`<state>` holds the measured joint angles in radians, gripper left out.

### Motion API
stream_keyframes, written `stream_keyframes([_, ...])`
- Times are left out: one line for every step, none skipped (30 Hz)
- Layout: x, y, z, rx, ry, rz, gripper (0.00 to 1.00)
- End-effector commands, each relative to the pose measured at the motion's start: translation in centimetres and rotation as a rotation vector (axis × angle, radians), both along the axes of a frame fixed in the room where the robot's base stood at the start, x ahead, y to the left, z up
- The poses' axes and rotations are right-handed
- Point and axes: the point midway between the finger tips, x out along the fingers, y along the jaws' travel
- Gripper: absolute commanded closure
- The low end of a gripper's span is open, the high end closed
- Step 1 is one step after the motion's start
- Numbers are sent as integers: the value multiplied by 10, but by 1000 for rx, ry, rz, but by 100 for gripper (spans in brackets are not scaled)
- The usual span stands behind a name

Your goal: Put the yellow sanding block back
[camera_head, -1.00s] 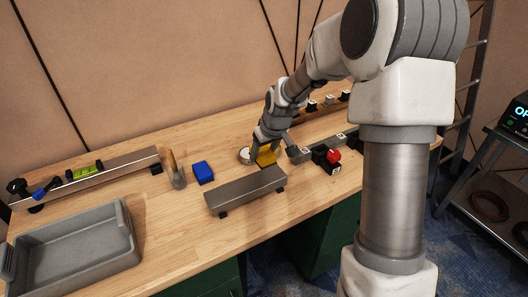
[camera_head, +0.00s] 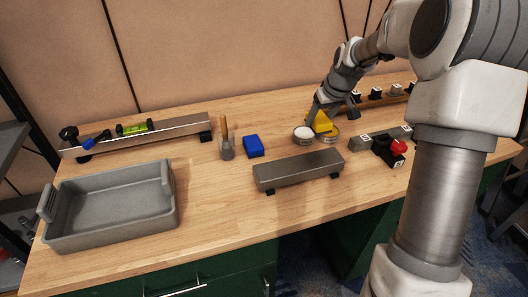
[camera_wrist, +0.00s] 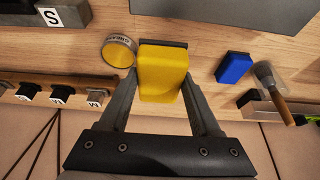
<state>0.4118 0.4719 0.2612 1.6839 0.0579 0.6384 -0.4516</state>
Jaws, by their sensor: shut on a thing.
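The yellow sanding block (camera_head: 320,122) is between the fingers of my gripper (camera_head: 319,112), at the back right of the wooden bench. In the wrist view, my gripper (camera_wrist: 159,78) is shut on the yellow block (camera_wrist: 163,70), with one finger against each side. A dark layer shows along the block's far edge. In the camera_head view the block appears just above the bench, by two round tins; the gap below it is hard to judge.
The pale-topped tin (camera_head: 303,137) stands close by. A grey tray (camera_head: 62,240) sits front left. A red-knobbed device (camera_head: 391,152) stands right. Front-centre bench is clear.

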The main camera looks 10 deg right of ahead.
Motion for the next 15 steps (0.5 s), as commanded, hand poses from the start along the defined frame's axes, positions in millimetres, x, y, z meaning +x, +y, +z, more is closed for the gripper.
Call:
stream_keyframes([1, -7, -4, -1, -2, -8, 88])
stream_keyframes([2, -10, -4, 0, -3, -10, 88])
stream_keyframes([2, -12, -4, 0, -2, -12, 88])
stream_keyframes([2, -14, -3, 1, -1, -14, 88])
stream_keyframes([3, -14, -4, 1, -1, -14, 88])
stream_keyframes([4, -14, -5, 2, -1, -14, 88])
stream_keyframes([5, -12, -6, 1, -1, -14, 88])
stream_keyframes([7, -9, -8, 2, 0, -12, 88])
stream_keyframes([10, -3, -12, 2, 0, -12, 88])
stream_keyframes([13, 2, -15, 2, 0, -11, 88])
stream_keyframes([15, 8, -20, 2, 1, -9, 88])
stream_keyframes([20, 17, -26, 2, 1, -8, 88])
stream_keyframes([23, 23, -30, 2, 1, -9, 88])
stream_keyframes([26, 30, -34, 2, 1, -8, 88])
stream_keyframes([31, 38, -40, 2, 1, -10, 88])
